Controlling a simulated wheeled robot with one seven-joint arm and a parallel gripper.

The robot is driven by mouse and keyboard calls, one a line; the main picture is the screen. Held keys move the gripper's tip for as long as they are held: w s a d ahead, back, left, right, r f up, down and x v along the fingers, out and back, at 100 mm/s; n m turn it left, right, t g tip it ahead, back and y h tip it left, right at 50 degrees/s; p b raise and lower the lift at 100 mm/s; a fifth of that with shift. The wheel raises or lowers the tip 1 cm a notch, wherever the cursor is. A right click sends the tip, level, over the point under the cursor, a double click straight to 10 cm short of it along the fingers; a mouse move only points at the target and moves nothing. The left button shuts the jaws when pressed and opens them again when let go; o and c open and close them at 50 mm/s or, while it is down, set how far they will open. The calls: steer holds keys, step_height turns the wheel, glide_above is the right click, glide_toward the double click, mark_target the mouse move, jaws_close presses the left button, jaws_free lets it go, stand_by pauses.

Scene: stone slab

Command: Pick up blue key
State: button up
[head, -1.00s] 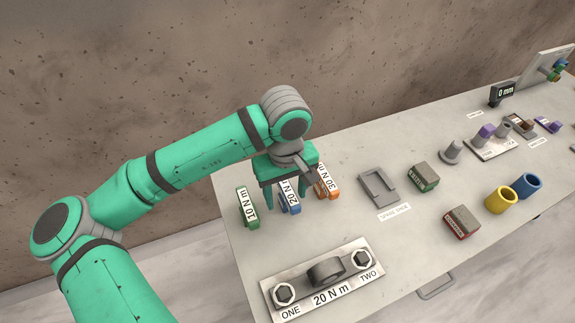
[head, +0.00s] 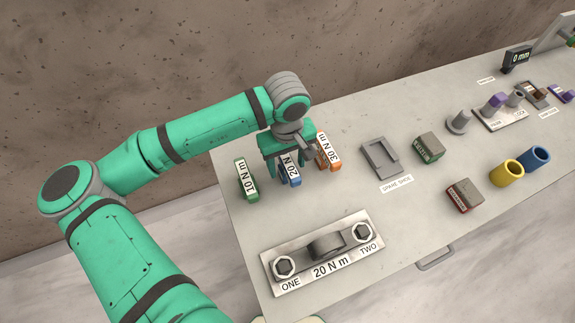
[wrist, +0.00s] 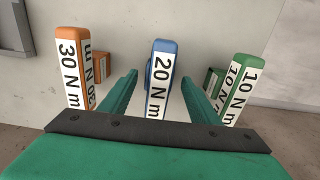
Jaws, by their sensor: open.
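The blue key (head: 290,170) carries a white 20 N m label and stands in a row on the slab between a green and an orange key. My gripper (head: 285,170) is directly over it, pointing down, and partly hides it in the head view. In the wrist view the blue key (wrist: 163,62) lies between the two green fingers of my open gripper (wrist: 159,76), with a gap on each side. The fingers are not closed on it. The lower end of the key is hidden behind the gripper body.
The orange 30 N m key (head: 329,153) and green 10 N m key (head: 247,180) stand close on either side. A plate with two bolts (head: 322,255) lies in front. A grey tray (head: 380,158), a green block (head: 429,148) and a red block (head: 465,195) are to the right.

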steer(key=shift+f, duration=1.5)
jaws_close()
steer(key=shift+r, duration=0.15)
